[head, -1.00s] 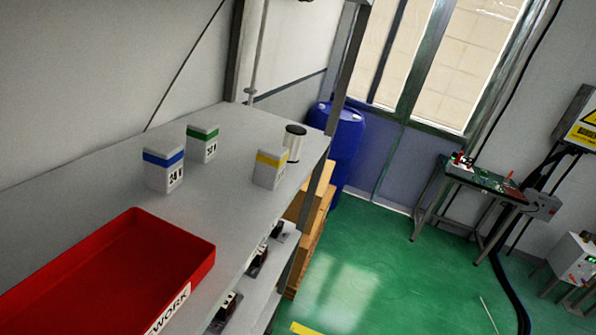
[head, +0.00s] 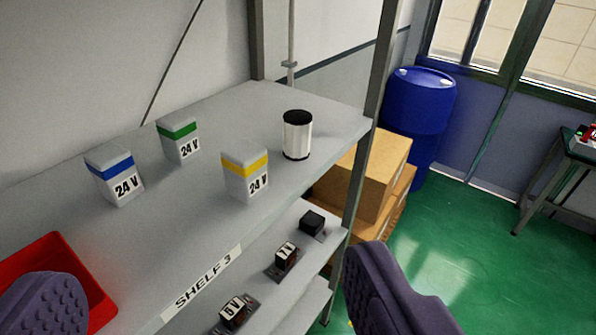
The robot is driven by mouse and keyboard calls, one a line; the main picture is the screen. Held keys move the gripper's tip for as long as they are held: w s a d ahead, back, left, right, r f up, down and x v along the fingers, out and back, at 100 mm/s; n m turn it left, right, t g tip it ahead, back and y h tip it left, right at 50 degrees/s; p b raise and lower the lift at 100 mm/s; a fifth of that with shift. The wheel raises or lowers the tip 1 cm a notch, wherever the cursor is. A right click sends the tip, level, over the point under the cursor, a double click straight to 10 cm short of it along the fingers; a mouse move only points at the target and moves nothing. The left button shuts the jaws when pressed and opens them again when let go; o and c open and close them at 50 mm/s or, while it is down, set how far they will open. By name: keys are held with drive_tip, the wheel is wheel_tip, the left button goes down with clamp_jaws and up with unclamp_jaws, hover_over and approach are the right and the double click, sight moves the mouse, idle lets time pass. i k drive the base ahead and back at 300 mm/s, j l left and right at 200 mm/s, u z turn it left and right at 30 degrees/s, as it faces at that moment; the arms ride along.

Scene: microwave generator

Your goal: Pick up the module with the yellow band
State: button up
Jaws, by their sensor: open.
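The module with the yellow band (head: 245,175) stands upright on the grey shelf (head: 200,235), near its front edge. It is a white block marked 24 V. A blue-banded module (head: 114,177) stands to its left and a green-banded module (head: 180,139) stands behind and left; both are also marked 24 V. My gripper (head: 205,305) is open, with one purple padded finger at the lower left and the other at the lower right. Nothing is between the fingers but the shelf front beyond them. The yellow-banded module is ahead of and above them in the picture, apart from both.
A white cylinder with black ends (head: 297,136) stands right of the yellow-banded module. A red tray (head: 62,262) is at the left. A shelf post (head: 372,110) rises at the right. Small dark modules (head: 286,256) sit on the lower shelf. Boxes (head: 372,172) and a blue drum (head: 420,112) stand beyond.

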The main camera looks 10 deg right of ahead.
sight(244, 163)
drive_tip(key=i+j+u, duration=0.1)
drive_tip(key=i+u, duration=0.65)
drive_tip(key=i, duration=0.2)
